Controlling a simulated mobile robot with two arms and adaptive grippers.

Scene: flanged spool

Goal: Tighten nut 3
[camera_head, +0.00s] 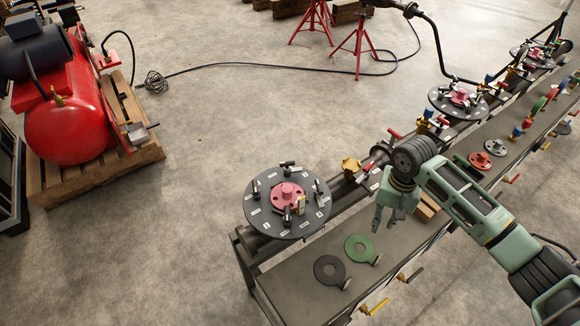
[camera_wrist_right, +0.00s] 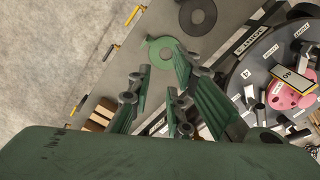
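A dark round flange (camera_head: 258,208) with numbered labels stands on the pipe at the near end of the bench. A pink hub (camera_head: 288,194) is at its centre, with several dark studs and nuts around it. The flange (camera_wrist_right: 245,75) also shows at the right of the right wrist view, where a label reads 4. I cannot tell which nut is number 3. My right gripper (camera_head: 385,221) is open and empty above the bench, to the right of the flange and apart from it. Its fingers (camera_wrist_right: 161,62) hide part of the bench in the wrist view. My left gripper is not in view.
A green ring (camera_head: 356,247) and a dark ring (camera_head: 322,268) lie on the bench (camera_head: 300,272). Wooden blocks (camera_head: 428,207) lie near my right gripper. Valves and more flanged discs (camera_head: 440,101) line the pipe. A red compressor (camera_head: 65,118) stands on the floor at left.

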